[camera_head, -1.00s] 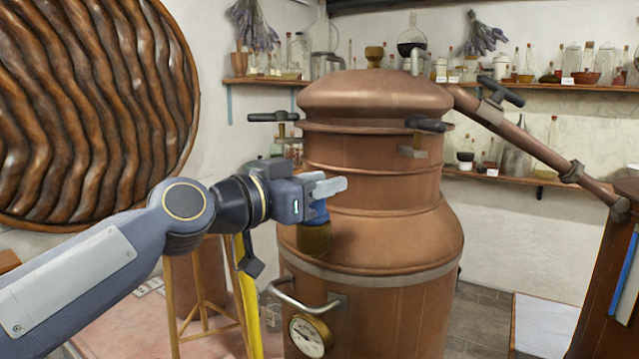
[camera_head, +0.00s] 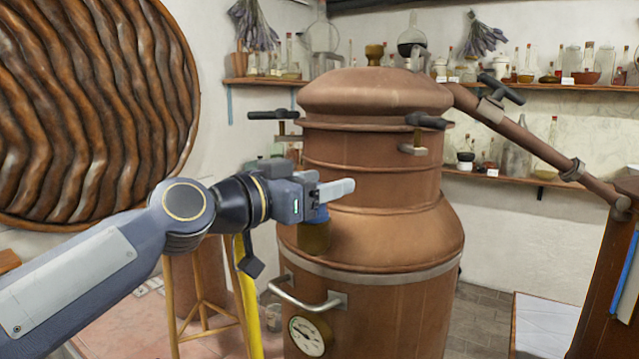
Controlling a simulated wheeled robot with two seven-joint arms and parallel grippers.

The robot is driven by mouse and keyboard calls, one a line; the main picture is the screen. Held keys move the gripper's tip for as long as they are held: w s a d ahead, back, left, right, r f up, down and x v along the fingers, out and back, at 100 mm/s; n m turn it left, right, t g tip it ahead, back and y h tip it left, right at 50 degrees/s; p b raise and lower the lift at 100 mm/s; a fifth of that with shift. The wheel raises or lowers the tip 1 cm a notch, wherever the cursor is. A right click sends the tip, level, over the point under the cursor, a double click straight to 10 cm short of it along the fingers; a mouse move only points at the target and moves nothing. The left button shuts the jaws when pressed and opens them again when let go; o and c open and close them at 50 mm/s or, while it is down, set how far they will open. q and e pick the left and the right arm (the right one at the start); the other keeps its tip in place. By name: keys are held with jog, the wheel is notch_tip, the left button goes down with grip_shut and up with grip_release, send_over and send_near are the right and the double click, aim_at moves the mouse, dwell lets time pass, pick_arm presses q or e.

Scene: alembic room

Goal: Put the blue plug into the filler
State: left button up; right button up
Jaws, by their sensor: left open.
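A large copper still (camera_head: 372,180) stands in the middle. A short brass filler (camera_head: 313,238) sticks out from its left shoulder. The blue plug (camera_head: 319,214) shows at the top of the filler, just under my left gripper (camera_head: 338,190). My left gripper is open, its pale fingers pointing right beside the still's wall. The fingers and gripper body partly hide the plug, so I cannot tell how deep it sits in the filler. My right gripper is not in view.
A metal handle (camera_head: 305,301) and a round gauge (camera_head: 311,335) jut from the still's lower front. Clamp handles (camera_head: 426,121) stick out near its lid. A wooden stool (camera_head: 205,300) stands behind my left arm. Bottle shelves (camera_head: 545,86) line the wall.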

pick_arm(q)
jog(key=shift+s+a+f+b, duration=0.15)
jog(key=shift+s+a+b, duration=0.05)
jog(key=shift+a+b, duration=0.15)
jog(key=b+v, duration=0.4)
jog(key=v, duration=0.2)
jog(key=s+a+f+n+g+y, duration=0.2)
jog(key=s+f, duration=0.5)
jog(key=f, duration=0.6)
jog(key=s+a+f+n+g+y+p, duration=0.1)
jog(key=s+a+f+n+y, duration=0.3)
jog(key=s+a+f, duration=0.4)
jog(key=s+a+f+n+g+y, duration=0.3)
jog(key=s+a+f+n, duration=0.2)
jog(key=f, duration=1.5)
jog(key=s+a, duration=0.1)
jog(key=s, duration=0.2)
jog(key=shift+a+n+y, duration=0.25)
jog(key=shift+n+y, duration=0.05)
jog(key=shift+y, duration=0.1)
